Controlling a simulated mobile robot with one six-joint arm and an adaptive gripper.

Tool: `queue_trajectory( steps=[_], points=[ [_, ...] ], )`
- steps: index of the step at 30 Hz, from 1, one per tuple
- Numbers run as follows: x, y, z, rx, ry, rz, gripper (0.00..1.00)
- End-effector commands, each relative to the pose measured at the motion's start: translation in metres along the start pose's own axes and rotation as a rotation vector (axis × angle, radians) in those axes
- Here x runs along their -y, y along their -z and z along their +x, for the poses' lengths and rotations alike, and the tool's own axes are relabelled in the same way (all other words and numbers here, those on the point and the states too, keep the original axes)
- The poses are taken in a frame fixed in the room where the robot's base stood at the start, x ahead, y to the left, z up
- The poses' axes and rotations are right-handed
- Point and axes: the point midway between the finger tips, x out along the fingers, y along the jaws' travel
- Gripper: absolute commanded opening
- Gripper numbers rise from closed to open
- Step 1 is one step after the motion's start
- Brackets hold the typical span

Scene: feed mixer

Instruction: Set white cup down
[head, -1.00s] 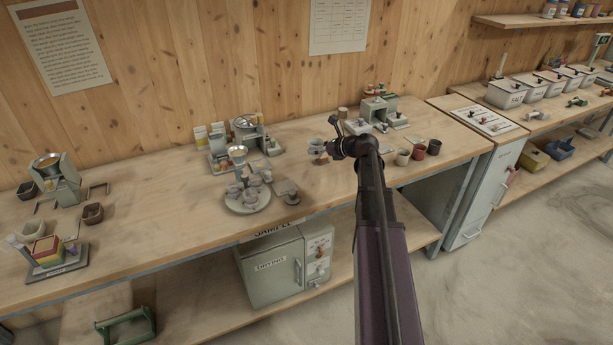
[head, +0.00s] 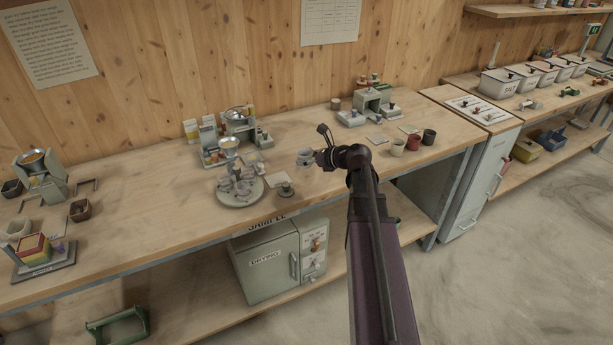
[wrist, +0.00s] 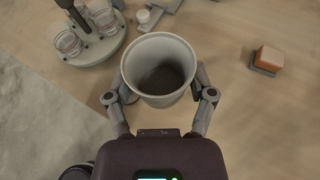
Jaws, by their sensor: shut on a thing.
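The white cup (wrist: 159,68) is between the two fingers of my gripper (wrist: 160,98) in the wrist view. It is upright and I look into its open, dark inside. My gripper is shut on its sides. In the head view the cup (head: 305,155) shows small and pale at the end of my gripper (head: 318,158), over the wooden bench (head: 330,190). I cannot tell whether its base touches the bench top.
A round stand with several glass cups (head: 240,188) is to the left; it also shows in the wrist view (wrist: 92,48). An orange-topped block (wrist: 266,60) is right of the cup. White, red and dark cups (head: 413,142) stand further right. Bare wood lies around my gripper.

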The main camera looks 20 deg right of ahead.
Motion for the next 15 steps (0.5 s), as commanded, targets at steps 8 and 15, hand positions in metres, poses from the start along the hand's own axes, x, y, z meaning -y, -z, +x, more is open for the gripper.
queue_trajectory(
  steps=[8, 15],
  points=[
    [-0.064, 0.042, -0.021, 0.001, 0.005, -0.005, 0.38],
    [-0.073, 0.046, -0.024, 0.001, 0.006, -0.006, 0.38]
  ],
)
